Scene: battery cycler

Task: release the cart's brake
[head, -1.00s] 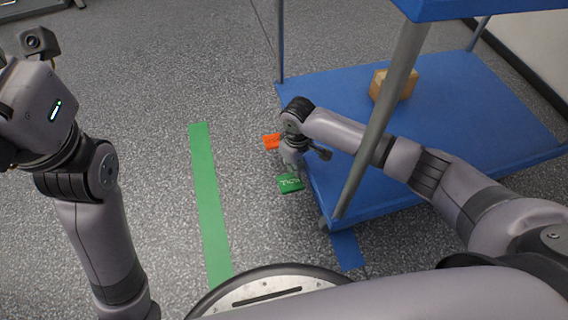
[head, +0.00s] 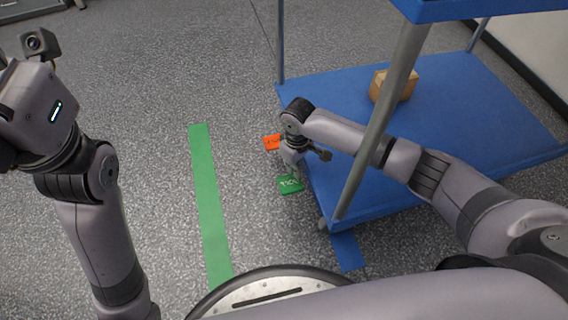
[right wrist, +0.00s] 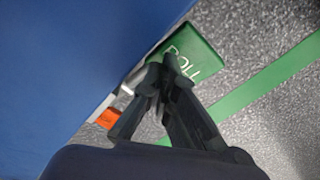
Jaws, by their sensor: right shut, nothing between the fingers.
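The cart (head: 450,100) has a blue lower deck and stands to the right in the head view. At its left edge, low down, are an orange pedal (head: 271,142) and a green pedal (head: 290,185). In the right wrist view the green pedal (right wrist: 190,48) reads "ROLL", and a bit of the orange pedal (right wrist: 108,118) shows behind a finger. My right gripper (head: 293,170) is shut and empty, pointing down between the pedals. Its fingertips (right wrist: 165,72) overlap the green pedal's near edge; I cannot tell whether they touch. My left gripper's fingers are outside the picture.
A cardboard box (head: 393,86) sits on the lower deck. A grey cart post (head: 380,130) stands in front of my right forearm. Green tape (head: 208,200) and blue tape (head: 347,250) mark the floor. The floor left of the cart is clear.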

